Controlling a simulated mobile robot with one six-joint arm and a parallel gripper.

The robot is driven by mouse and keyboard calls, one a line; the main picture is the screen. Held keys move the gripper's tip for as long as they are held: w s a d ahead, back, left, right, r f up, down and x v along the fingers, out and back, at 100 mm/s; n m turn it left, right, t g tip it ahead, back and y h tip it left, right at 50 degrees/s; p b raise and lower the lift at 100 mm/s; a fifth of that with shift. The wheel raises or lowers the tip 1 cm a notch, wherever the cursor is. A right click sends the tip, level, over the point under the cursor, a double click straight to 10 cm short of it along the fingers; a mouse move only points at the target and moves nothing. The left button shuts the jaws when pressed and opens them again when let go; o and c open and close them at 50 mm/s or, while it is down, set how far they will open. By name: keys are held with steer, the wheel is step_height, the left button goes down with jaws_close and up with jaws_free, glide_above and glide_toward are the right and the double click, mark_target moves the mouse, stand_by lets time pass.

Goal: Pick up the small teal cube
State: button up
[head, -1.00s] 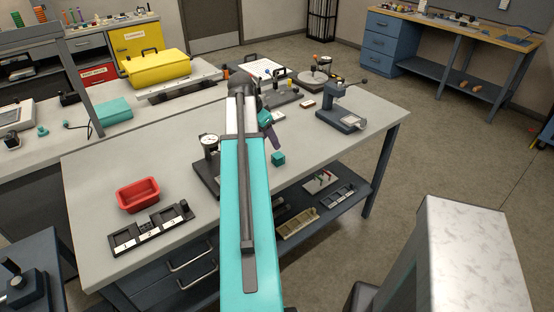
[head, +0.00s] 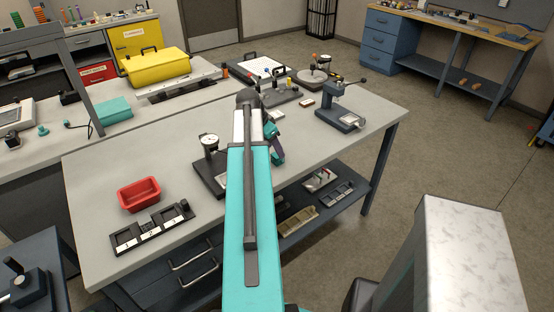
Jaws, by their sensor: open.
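My teal and white arm reaches out over the grey workbench (head: 130,160). My gripper (head: 278,158), dark with a purplish part, is at the arm's far end, close to the bench's front edge. It is open, though its fingers are small and hard to make out. The small teal cube cannot be told apart in this view. The spot on the bench where it stood is covered by my gripper, so I cannot tell how the fingers lie around it.
A dial gauge stand (head: 210,160) stands left of my arm. A grey press-like device (head: 342,115) stands right of my gripper. A lower shelf holds several small trays.

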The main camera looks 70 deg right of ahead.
mark_target(277, 158)
steer(key=shift+f, duration=0.1)
steer(key=shift+p+x, duration=1.3)
steer(key=shift+x, duration=1.15)
steer(key=c, duration=1.1)
